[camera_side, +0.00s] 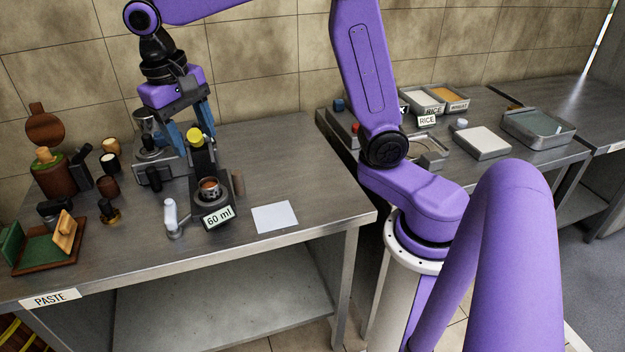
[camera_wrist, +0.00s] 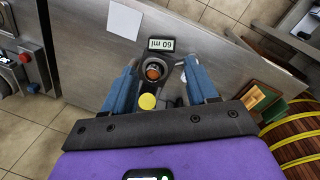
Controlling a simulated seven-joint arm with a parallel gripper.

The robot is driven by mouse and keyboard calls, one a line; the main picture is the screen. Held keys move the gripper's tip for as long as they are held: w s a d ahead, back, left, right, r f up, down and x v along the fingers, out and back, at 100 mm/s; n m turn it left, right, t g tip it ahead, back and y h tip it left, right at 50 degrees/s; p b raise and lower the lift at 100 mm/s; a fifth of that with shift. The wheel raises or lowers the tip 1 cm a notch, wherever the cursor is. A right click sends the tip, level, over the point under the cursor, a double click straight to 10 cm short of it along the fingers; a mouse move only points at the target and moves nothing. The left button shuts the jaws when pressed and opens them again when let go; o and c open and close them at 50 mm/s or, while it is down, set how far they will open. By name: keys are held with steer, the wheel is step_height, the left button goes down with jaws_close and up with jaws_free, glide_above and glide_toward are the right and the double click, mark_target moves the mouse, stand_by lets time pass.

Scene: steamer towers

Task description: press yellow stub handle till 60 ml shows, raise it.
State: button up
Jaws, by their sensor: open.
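The yellow stub handle (camera_side: 194,136) sits high on the dark upright of a small press; it also shows in the wrist view (camera_wrist: 147,101). Below and in front of it is a cup (camera_side: 208,190) with brown contents, seen from above in the wrist view (camera_wrist: 153,72). The display (camera_side: 219,217) at the press's front reads 60 ml, and it shows upside down in the wrist view (camera_wrist: 161,44). My gripper (camera_side: 191,132) is open, its blue fingers pointing down on either side of the handle's area. I cannot tell whether it touches the handle.
A grey machine (camera_side: 155,165) stands just left of the press. Wooden-handled tools and a brown jar (camera_side: 55,178) crowd the left.

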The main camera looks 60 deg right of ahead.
steer(key=s+d+f+n, duration=0.2)
steer(key=s+n, duration=0.4)
steer(key=s, duration=0.4)
steer(key=s+d+f+n+t+y, duration=0.1)
steer(key=s+f+n, duration=0.3)
steer(key=s, duration=0.7)
steer(key=d+n, duration=0.1)
steer(key=n, duration=0.1)
steer(key=shift+f+n, duration=0.15)
steer(key=shift+n, duration=0.25)
steer(key=shift+a, duration=0.1)
step_height(320, 180, up, 11)
steer(key=m+g+y, duration=0.2)
steer(key=m+y, duration=0.1)
steer(key=m, duration=1.2)
glide_above(198, 146)
steer(key=s+a, duration=0.2)
steer(key=s, duration=0.2)
steer(key=w+d+r+m+y, duration=0.2)
steer(key=w+d+r+m, duration=0.3)
steer(key=d, duration=0.3)
steer(key=x, duration=0.6)
steer(key=w+x, duration=0.1)
steer(key=x, duration=0.5)
steer(key=d+x, duration=0.1)
steer(key=x, duration=0.5)
steer(key=shift+w+a+f, duration=0.1)
steer(key=shift+w+f, duration=0.2)
steer(key=shift+f, duration=0.2)
steer(key=shift+c, duration=0.3)
